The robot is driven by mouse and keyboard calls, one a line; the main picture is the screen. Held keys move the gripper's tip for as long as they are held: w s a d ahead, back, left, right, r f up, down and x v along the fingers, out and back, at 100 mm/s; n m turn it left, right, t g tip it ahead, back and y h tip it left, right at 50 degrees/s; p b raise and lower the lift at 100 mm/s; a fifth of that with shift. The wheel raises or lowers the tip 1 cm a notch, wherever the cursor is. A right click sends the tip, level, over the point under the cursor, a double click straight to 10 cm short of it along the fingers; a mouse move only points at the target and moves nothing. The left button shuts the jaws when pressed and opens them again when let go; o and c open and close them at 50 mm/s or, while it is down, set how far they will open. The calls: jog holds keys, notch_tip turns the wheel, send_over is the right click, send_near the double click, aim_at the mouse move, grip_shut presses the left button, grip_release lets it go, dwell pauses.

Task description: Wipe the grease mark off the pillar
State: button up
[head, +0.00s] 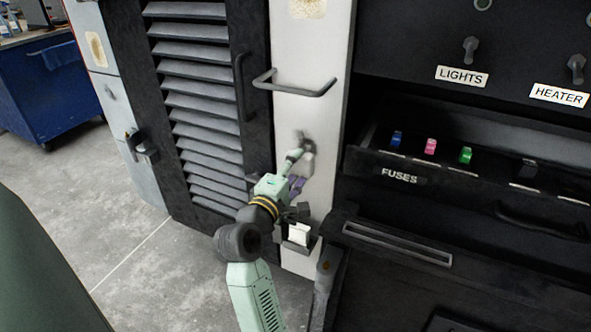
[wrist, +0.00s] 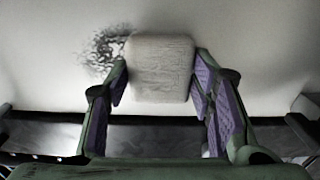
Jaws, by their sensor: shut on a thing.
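The pale pillar (head: 310,60) stands between the slatted door and the dark panel. A dark, smudgy grease mark (head: 303,139) is on the pillar below the bar handle. In the wrist view the grease mark (wrist: 103,48) shows just left of a worn, off-white block-shaped pad (wrist: 160,68). My gripper (head: 297,170) reaches up to the pillar just below the mark. In the wrist view its purple-lined fingers are shut on the pad's two sides. The pad's edge is beside or over the mark's right end. I cannot tell whether it touches the pillar.
A bar handle (head: 294,88) sticks out above the mark. A small holder with a white item (head: 299,235) is low on the pillar. The slatted door (head: 198,90) is left; an open fuse drawer (head: 400,174) juts out right. Open floor (head: 95,210) lies left.

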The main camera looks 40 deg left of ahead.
aim_at(303, 127)
jog(key=shift+r+p, duration=3.35)
jog(key=shift+r, duration=1.4)
jog(key=shift+w, duration=0.1)
jog(key=shift+f, duration=0.1)
jog(key=shift+f+b, duration=4.3)
jog(key=shift+f, duration=0.75)
jog(key=v, duration=0.6)
jog(key=shift+a, duration=0.1)
